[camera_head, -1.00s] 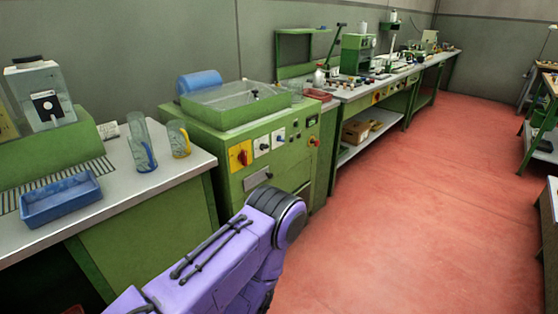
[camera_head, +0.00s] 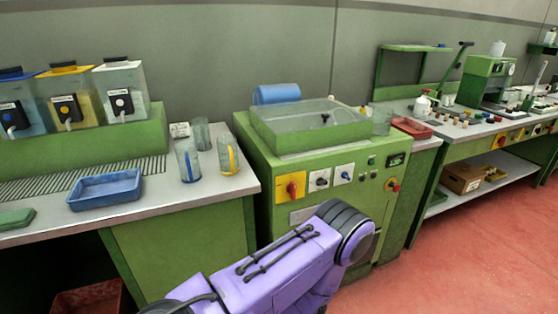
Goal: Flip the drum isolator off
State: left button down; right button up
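The drum isolator appears to be the red rotary handle on a yellow plate (camera_head: 291,187), at the left of the green machine's front panel (camera_head: 270,215). Its red handle looks roughly upright, but it is too small to read its exact setting. My purple arm (camera_head: 285,265) reaches in from the bottom, its dark rounded joint in front of the panel's lower part. Neither gripper shows in the view, so I cannot see what they hold.
A red emergency button (camera_head: 392,185) is on the panel's right. Red floor (camera_head: 460,250) is clear at right.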

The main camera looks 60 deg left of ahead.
aim_at(291, 187)
jog(key=u, duration=0.7)
jog(key=i, duration=0.85)
jog(key=u, duration=0.7)
